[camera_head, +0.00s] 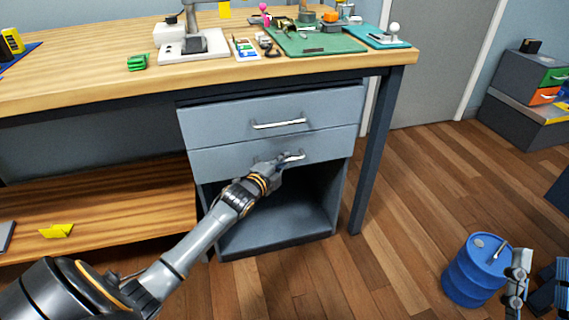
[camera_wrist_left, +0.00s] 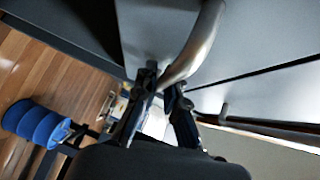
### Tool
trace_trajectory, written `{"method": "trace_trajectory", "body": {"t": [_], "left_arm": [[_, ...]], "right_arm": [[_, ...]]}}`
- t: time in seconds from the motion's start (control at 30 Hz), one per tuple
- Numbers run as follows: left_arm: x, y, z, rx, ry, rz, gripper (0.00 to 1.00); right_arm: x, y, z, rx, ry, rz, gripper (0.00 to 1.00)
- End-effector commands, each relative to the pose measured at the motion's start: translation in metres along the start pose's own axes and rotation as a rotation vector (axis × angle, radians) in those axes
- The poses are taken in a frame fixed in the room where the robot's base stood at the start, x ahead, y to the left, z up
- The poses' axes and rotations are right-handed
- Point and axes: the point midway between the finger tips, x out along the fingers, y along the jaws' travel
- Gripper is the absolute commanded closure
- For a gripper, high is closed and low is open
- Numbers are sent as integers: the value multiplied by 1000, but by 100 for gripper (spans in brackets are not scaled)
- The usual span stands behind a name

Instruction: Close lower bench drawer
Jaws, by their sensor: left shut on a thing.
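The lower bench drawer (camera_head: 225,160) is a grey-blue front under the upper drawer (camera_head: 225,118). Its face looks about flush with the upper one; a small gap cannot be ruled out. My left gripper (camera_head: 282,162) is shut on its silver bar handle (camera_head: 296,156). In the left wrist view the handle (camera_wrist_left: 200,40) runs between the two dark fingers (camera_wrist_left: 168,90), close to the drawer face (camera_wrist_left: 150,28). A grey and black part at the lower right of the head view (camera_head: 516,280) seems to belong to my right arm; its fingers cannot be made out.
Below the drawer is an open cubby (camera_head: 290,215). A bench leg (camera_head: 378,150) stands right of it. The wooden benchtop (camera_head: 90,80) holds a green mat (camera_head: 315,42) with small items. A blue barrel (camera_head: 470,275) stands on the floor at right. The floor between is clear.

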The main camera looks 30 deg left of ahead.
Motion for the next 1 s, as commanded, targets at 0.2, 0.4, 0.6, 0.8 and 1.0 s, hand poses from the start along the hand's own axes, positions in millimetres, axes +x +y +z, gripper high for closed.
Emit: {"method": "trace_trajectory", "body": {"t": [0.2,0.4,0.6,0.8,1.0], "left_arm": [[1,-3,3,2,-6,-5,79],[1,-3,3,1,-6,-3,79],[-8,-2,3,1,-5,-2,79],[-45,0,2,2,-4,0,79],[-86,-1,2,3,-3,-1,79]], "right_arm": [[0,0,0,0,-1,0,60],[0,0,0,1,-2,0,60],[1,0,-1,0,3,-2,60],[1,0,-1,0,1,-1,60],[1,0,0,0,0,-1,60]]}}
